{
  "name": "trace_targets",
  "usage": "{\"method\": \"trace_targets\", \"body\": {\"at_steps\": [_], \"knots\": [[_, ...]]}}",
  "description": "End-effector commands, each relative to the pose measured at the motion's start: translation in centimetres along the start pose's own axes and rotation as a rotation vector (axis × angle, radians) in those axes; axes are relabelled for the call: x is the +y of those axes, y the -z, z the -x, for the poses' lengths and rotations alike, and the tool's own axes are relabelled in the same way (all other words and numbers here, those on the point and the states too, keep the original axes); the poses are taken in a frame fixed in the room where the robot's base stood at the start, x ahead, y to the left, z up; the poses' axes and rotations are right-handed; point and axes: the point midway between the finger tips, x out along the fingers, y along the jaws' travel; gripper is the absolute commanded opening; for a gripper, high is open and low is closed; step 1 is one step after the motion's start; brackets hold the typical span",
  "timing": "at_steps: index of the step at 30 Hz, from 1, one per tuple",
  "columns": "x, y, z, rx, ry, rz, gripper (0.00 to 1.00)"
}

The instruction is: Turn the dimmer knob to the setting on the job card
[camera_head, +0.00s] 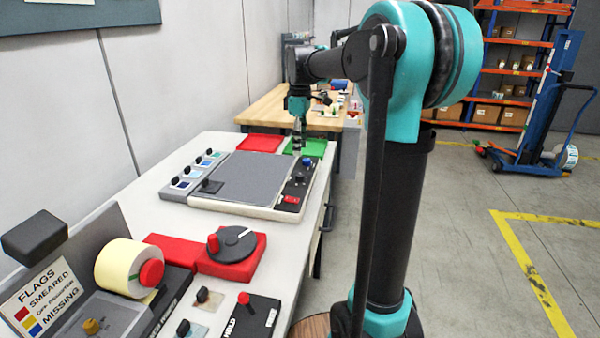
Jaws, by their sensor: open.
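My gripper (297,147) points down over the back of the light bench, near the green tray and behind the grey panel unit. It is small and its finger gap is hard to make out. A blue knob (307,162) stands on the dark control strip (298,180) at the panel's right side, just in front of and below my gripper. Contact cannot be told. A black knob also shows on this strip. I cannot tell for sure which knob is the dimmer. No setting is readable, and I cannot pick out the job card.
A red tray (259,143) and a green tray (318,148) lie at the bench's back. Several black knobs line the panel's left side. A dial on a red base (243,268), a label roll (122,267) and a flags sign (40,298) are nearer.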

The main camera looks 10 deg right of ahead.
Motion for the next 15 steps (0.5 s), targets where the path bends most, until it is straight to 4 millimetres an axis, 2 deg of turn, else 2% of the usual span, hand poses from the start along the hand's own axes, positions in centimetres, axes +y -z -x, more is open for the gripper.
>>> {"method": "trace_targets", "body": {"at_steps": [1, 9, 15], "knots": [[0.0, 0.0, -1.1, 0.0, 0.0, 0.0, 0.46], [0.0, 0.0, -6.3, 0.0, 0.0, -0.001, 0.46], [0.0, 0.0, -9.0, 0.0, 0.0, -0.001, 0.46]]}}
